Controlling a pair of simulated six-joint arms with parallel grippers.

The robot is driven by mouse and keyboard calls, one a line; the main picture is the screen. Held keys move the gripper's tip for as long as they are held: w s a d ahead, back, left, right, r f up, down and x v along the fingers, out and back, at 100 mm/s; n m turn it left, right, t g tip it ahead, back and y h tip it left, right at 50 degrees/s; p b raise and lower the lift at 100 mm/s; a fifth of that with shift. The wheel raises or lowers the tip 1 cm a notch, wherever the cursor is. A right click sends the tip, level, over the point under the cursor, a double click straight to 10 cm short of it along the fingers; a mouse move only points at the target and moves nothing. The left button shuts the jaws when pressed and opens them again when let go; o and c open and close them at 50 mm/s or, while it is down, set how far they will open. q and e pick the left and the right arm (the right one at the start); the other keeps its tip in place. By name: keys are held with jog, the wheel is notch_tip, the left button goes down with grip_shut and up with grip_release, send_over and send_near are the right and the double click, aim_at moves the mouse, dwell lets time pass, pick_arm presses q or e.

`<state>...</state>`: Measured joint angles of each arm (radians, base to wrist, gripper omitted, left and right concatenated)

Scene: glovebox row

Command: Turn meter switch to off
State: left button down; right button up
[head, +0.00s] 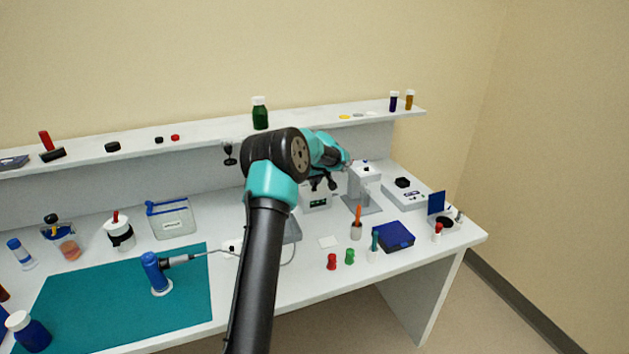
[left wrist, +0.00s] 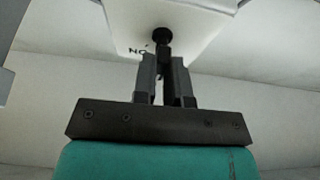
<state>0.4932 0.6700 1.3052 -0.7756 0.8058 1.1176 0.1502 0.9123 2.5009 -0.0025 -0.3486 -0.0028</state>
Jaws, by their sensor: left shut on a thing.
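The meter (head: 317,203), a white box with a small dark, green-lit display, stands on the bench behind my left arm, which partly covers it. My left gripper (head: 323,184) is at the top of the meter. In the left wrist view, a white panel (left wrist: 190,22) carries a black round switch base (left wrist: 162,35) and upside-down lettering beside it that appears to read ON. My left gripper (left wrist: 164,82) is shut on the dark switch lever (left wrist: 163,55) there. The lever's exact tilt is hard to tell. My right gripper is in neither view.
A white stand-like device (head: 365,180) is close right of the gripper. An orange-handled tool in a cup (head: 356,230), a blue box (head: 394,236) and red and green small pieces (head: 332,261) stand in front. A shelf (head: 200,138) runs behind.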

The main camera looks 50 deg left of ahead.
pick_arm(q)
jog(key=c, duration=1.2)
grip_release()
jog(key=shift+o, duration=0.2)
jog(key=v, duration=1.7)
jog(key=shift+r, duration=0.25)
